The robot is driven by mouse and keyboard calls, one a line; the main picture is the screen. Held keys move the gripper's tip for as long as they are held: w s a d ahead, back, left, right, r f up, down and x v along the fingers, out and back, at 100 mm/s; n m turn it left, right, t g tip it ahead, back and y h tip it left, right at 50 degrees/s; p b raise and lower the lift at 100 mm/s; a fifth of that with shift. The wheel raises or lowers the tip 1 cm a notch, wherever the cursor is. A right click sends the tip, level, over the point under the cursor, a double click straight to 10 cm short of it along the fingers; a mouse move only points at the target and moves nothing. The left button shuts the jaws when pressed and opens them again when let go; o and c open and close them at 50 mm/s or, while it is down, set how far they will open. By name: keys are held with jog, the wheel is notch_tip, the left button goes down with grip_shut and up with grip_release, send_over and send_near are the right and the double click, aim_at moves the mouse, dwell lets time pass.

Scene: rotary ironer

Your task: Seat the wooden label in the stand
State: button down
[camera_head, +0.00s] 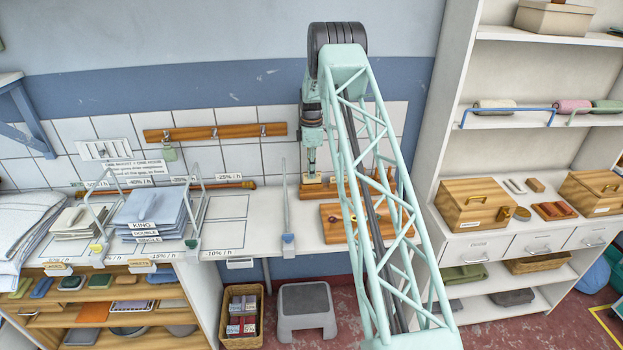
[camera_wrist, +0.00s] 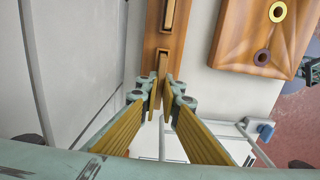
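A long wooden stand (camera_wrist: 175,42) with dark slots lies below my gripper, and it also shows on the counter in the head view (camera_head: 318,190). My gripper (camera_wrist: 162,88) points down over the stand's near end. Its yellow fingers are nearly together, with the thin wooden label (camera_wrist: 162,64) between their tips. The label's edge lines up with the row of slots. Its lower edge is hidden, so I cannot tell whether it is in a slot or just above. In the head view my gripper (camera_head: 311,168) is small and partly behind my arm.
A wooden board (camera_wrist: 262,32) with coloured rings lies beside the stand; it also shows in the head view (camera_head: 335,222). Folded linen (camera_head: 150,212) sits in a wire rack to the left. A tiled wall stands close behind. Open shelves (camera_head: 520,120) stand to the right.

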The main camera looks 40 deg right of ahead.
aim_at(312, 183)
jog(key=shift+f, duration=1.4)
jog(key=shift+f, duration=0.2)
jog(key=c, duration=2.9)
grip_release()
jog(key=shift+o, duration=0.2)
jog(key=shift+r+p, duration=0.25)
jog(key=shift+p, duration=0.05)
jog(key=shift+r+b, duration=0.75)
jog(key=shift+r, duration=5.2)
